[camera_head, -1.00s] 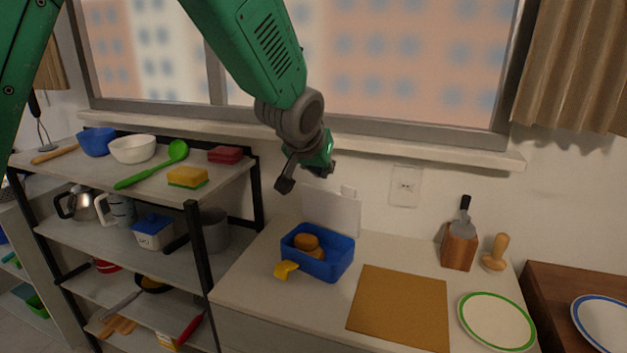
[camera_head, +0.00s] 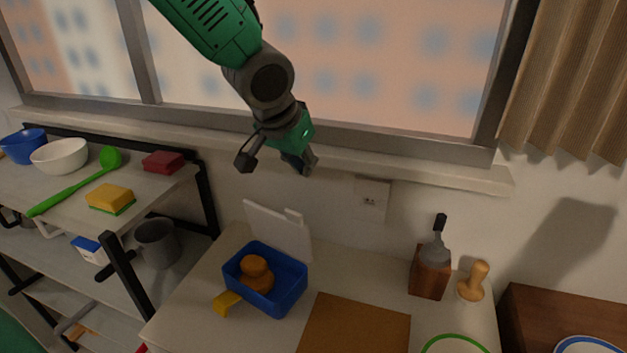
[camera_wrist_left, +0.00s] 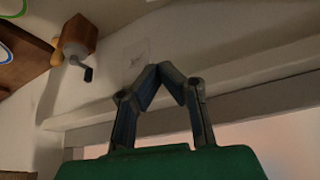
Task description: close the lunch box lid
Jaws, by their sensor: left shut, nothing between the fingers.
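The blue lunch box (camera_head: 286,294) stands on the counter in the head view. Its white lid (camera_head: 277,230) is up, tilted back toward the wall behind the box. Round orange-brown food (camera_head: 257,272) sits inside, and a yellow clasp (camera_head: 227,303) sticks out at the front left. My left gripper (camera_head: 276,164) hangs in the air above the lid, near the window sill, and touches nothing that I can see. In the left wrist view its fingertips (camera_wrist_left: 158,70) meet, with nothing between them. The right gripper is in neither view.
A cutting board (camera_head: 355,328) lies right of the box. A shelf (camera_head: 150,195) with bowls and a sponge is at left. The window sill (camera_head: 400,165) runs behind my gripper.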

